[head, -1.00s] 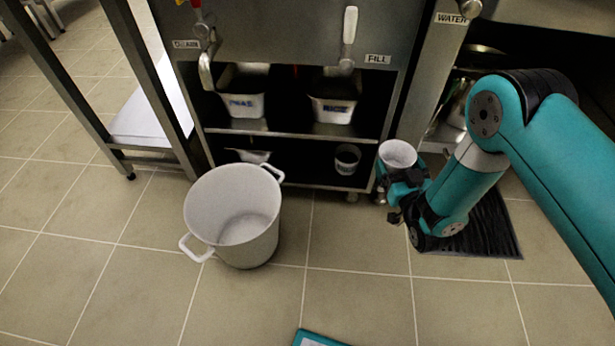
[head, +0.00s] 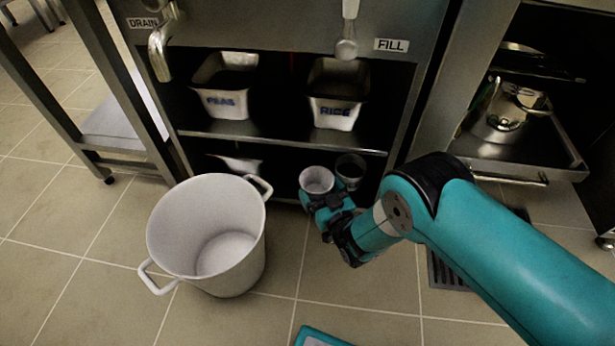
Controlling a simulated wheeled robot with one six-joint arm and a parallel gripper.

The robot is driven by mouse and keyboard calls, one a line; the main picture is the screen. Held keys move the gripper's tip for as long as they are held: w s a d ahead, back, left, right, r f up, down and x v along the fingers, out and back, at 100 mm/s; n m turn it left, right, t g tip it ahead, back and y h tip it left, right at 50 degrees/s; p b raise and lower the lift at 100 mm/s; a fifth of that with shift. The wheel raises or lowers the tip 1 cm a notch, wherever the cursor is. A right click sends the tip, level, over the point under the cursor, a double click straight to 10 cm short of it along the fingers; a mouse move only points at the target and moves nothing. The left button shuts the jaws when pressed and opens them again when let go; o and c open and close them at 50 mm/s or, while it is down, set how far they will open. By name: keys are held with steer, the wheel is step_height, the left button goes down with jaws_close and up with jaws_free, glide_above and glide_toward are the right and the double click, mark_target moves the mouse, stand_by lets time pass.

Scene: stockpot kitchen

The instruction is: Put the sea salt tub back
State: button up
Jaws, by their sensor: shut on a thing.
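A small white tub (head: 317,180) is held upright with its open top facing up; no label shows, so I cannot read whether it says sea salt. My gripper (head: 325,203) is shut on this tub, in front of the lower shelf of the steel unit. A second, similar tub (head: 350,170) stands on the lower shelf (head: 283,188), just behind and to the right of the held one. From this angle I cannot tell whether the two touch or whether the held tub is over the shelf edge.
A large white stockpot (head: 210,235) stands on the floor to the left. Bins marked PEAS (head: 224,103) and RICE (head: 334,110) sit on the upper shelf (head: 280,138). A pale object (head: 238,164) lies at the lower shelf's left. A drawer with pots (head: 530,150) is at right.

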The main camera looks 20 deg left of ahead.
mark_target(310, 177)
steer(key=b+x, duration=0.1)
steer(key=x, duration=0.2)
steer(key=shift+w+a+f, duration=0.15)
steer(key=shift+w+a, duration=0.05)
steer(key=shift+w, duration=0.05)
steer(key=b+x, duration=0.2)
steer(key=x, duration=0.1)
steer(key=b+x, duration=0.1)
steer(key=b, duration=0.1)
steer(key=shift+w+a+f, duration=0.25)
steer(key=shift+s+r, duration=0.1)
